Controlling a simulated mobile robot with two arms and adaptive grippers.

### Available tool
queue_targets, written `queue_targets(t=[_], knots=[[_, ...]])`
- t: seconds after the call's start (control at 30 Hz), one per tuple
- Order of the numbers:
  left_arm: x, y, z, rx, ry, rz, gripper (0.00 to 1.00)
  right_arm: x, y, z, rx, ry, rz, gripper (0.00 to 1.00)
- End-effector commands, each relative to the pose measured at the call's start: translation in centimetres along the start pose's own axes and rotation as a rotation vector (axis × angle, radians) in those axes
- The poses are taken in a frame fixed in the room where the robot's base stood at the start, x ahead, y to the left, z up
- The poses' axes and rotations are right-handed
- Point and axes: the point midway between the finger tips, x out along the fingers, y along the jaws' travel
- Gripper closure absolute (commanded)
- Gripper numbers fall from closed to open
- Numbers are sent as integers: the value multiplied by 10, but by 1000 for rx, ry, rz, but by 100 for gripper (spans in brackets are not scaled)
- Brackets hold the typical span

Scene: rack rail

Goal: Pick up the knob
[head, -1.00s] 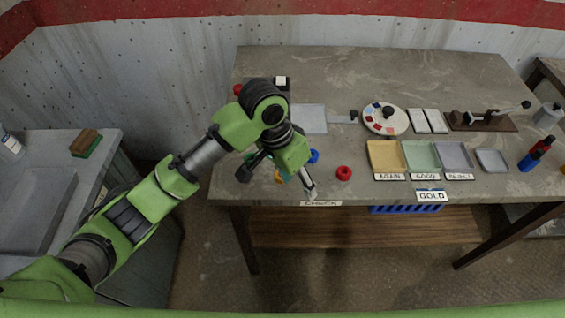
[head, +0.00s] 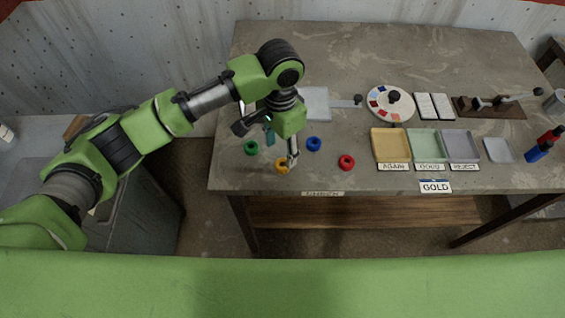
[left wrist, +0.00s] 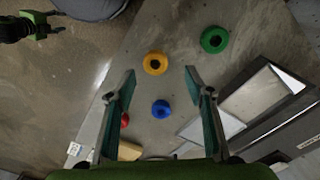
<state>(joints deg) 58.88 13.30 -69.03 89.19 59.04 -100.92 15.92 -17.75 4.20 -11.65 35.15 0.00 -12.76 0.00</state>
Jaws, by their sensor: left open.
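Several round knobs with dark centre holes lie on the grey table: a yellow one (head: 282,168), a green one (head: 251,148), a blue one (head: 314,144) and a red one (head: 346,162). My left gripper (head: 268,140) is open and empty above the table's left front. In the left wrist view its fingertips (left wrist: 159,72) stand apart, with the yellow knob (left wrist: 146,63) seen between them. The blue knob (left wrist: 161,109) appears lower between the fingers, the green knob (left wrist: 214,31) beyond the right one. A green and black part (left wrist: 35,26), apparently my right gripper, shows small at top left.
A card reading GOLD (head: 435,186) stands at the front edge. Behind it are yellow (head: 390,146), green and purple trays labelled AGAIN, GOOD and REJECT. A round dial (head: 391,118) with a dark handle and a pale plate (head: 316,102) lie farther back. Red and blue bottles stand right.

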Motion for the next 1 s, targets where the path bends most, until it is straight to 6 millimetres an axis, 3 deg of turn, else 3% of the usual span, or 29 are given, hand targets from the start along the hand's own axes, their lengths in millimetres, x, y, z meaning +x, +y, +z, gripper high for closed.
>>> queue_targets(t=[0.2,0.4,0.67,0.7,0.87,1.0], knots=[[21,6,1,0,-4,1,52,-13,7,-20,0,28,8,60],[48,7,0,-2,-1,-1,52,-18,11,-20,1,28,12,60],[54,7,0,0,2,-1,52,-18,11,-13,1,19,12,60],[54,7,0,0,2,-1,55,-18,10,-13,1,18,12,60],[53,7,0,0,1,-1,94,-18,10,-12,1,16,12,60],[53,7,0,0,2,-1,94,-18,10,-11,1,15,12,60]])
